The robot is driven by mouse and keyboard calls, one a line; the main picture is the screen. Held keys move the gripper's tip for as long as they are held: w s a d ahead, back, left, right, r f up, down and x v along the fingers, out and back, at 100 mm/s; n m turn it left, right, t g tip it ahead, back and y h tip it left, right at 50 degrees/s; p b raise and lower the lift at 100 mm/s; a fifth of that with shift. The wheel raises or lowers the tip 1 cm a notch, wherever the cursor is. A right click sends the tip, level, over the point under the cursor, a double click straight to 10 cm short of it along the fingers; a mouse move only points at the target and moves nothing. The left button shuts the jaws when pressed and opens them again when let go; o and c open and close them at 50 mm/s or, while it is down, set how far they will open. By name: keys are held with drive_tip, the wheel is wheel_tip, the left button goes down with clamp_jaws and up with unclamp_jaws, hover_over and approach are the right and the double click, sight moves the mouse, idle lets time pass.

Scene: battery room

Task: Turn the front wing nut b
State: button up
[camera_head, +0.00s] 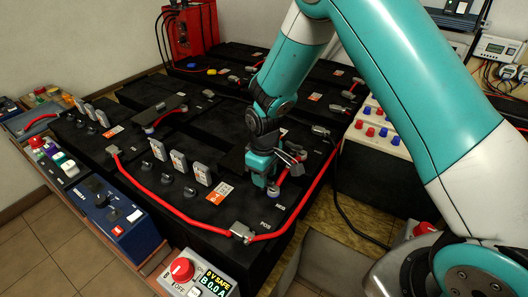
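My gripper (268,184) points down at the right end of the front black battery (235,215), close to a terminal by the red cable. Its fingertips are small and partly hidden by the teal gripper body, so I cannot tell whether they hold anything. A grey metal piece (297,169) and a red cable end show just right of the gripper. Several dark knobs, including one dark knob (168,179), stand on the battery to the left, between upright grey tabs (200,171). I cannot read which fitting is wing nut b.
A red cable (160,202) runs along the front battery edge to a grey clamp (241,231). A grey box with a red knob (182,269) and display stands in front. A blue box (112,214) is at left. A cream-topped box (380,128) stands right.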

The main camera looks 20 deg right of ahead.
wheel_tip(320, 180, up, 17)
drive_tip(key=shift+f, duration=0.2)
drive_tip(key=shift+p, duration=0.3)
drive_tip(key=s+a+r+y+p, duration=0.2)
drive_tip(key=s+r, duration=0.5)
drive_tip(key=s, duration=0.5)
drive_tip(key=s+a+r+y+p, duration=0.2)
drive_tip(key=s+r, duration=0.6)
drive_tip(key=s, duration=0.4)
drive_tip(key=shift+s+a+p, duration=0.3)
drive_tip(key=shift+s+p, duration=0.05)
drive_tip(key=shift+p, duration=0.5)
